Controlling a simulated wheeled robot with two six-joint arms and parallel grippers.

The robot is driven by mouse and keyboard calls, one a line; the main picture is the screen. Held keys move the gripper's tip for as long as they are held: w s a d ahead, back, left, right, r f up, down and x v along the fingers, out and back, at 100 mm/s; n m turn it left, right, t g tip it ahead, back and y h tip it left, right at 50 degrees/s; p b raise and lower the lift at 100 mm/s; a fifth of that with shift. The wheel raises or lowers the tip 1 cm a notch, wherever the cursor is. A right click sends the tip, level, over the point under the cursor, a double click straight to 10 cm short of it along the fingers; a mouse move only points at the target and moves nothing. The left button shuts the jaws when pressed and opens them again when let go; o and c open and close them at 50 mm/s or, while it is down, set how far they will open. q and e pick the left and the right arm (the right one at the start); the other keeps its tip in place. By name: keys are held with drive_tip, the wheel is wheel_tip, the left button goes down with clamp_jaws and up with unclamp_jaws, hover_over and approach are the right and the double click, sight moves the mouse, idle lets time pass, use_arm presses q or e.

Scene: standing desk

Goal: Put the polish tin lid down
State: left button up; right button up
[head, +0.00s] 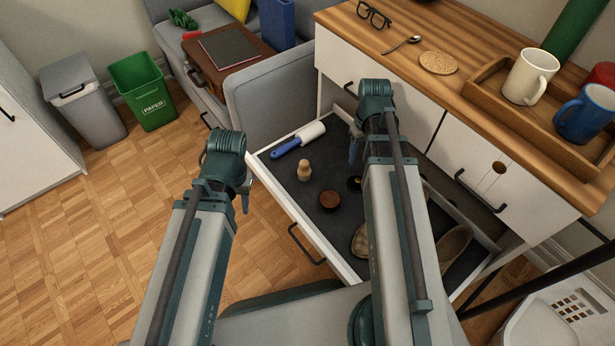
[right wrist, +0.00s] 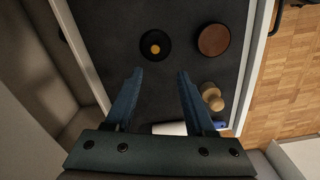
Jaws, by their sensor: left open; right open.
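The polish tin lid (right wrist: 147,52), a black disc with a gold centre, lies flat on the dark drawer floor in the right wrist view. In the head view the lid (head: 354,183) is partly hidden by my right arm. The round brown-topped tin (right wrist: 213,40) sits beside it, apart from it; it also shows in the head view (head: 329,201). My right gripper (right wrist: 160,74) is open and empty above the drawer, its fingertips pointing toward the lid. My left gripper (head: 244,198) is open, outside the drawer by its left edge, with nothing seen in it.
The open drawer (head: 272,185) also holds a lint roller (head: 299,140), a wooden knobbed piece (head: 304,171) and brown shoes (head: 454,247). The desk top above bears a tray (head: 491,83) with mugs, a cork coaster (head: 438,63), a spoon and glasses. Dark floor around the tin is clear.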

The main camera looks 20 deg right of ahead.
drive_tip(key=s+a+n, duration=0.1)
drive_tip(key=s+a, duration=0.3)
drive_tip(key=a, duration=0.8)
drive_tip(key=s+a+n+h, duration=0.1)
drive_tip(key=s+a, duration=0.2)
drive_tip(key=a, duration=0.9)
drive_tip(key=shift+s, duration=0.4)
drive_tip(key=shift+r, duration=0.1)
wheel_tip(320, 180, up, 36)
drive_tip(key=p, duration=3.6)
drive_tip(key=shift+d, duration=0.1)
